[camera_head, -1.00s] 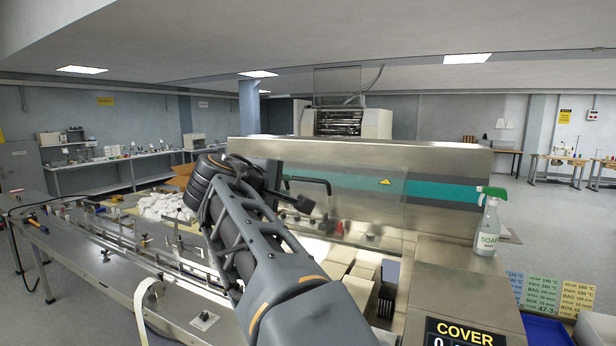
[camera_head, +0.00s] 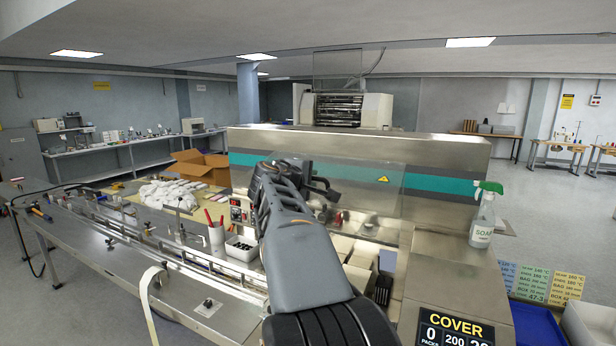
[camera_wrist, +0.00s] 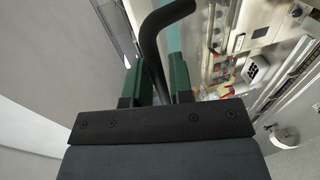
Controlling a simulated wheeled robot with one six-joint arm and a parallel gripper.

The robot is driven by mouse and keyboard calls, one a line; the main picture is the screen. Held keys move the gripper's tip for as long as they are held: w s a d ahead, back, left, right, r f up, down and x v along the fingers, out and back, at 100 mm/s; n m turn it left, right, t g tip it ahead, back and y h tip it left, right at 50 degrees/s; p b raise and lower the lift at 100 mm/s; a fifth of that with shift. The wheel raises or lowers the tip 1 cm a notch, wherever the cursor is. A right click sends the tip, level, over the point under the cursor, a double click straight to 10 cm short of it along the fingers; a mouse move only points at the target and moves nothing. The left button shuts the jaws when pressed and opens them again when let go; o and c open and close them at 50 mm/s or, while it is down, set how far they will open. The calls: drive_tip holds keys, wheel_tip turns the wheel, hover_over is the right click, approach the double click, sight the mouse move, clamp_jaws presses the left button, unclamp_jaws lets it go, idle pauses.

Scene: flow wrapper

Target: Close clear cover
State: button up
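The clear cover (camera_head: 385,190) stands raised against the steel machine, with the open bay and white packs visible below it. Its black handle is mostly hidden behind my arm in the head view. In the wrist view the curved black handle (camera_wrist: 152,42) runs down between the two green fingers of my gripper (camera_wrist: 158,82). The fingers stand apart on either side of the bar; firm contact on both sides does not show. In the head view my gripper (camera_head: 322,188) is at the cover's left part.
A soap spray bottle (camera_head: 484,215) stands on the steel top at the right, near the COVER display (camera_head: 455,330). A conveyor runs along the left.

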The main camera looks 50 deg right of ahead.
drive_tip(key=shift+c, duration=0.4)
clamp_jaws()
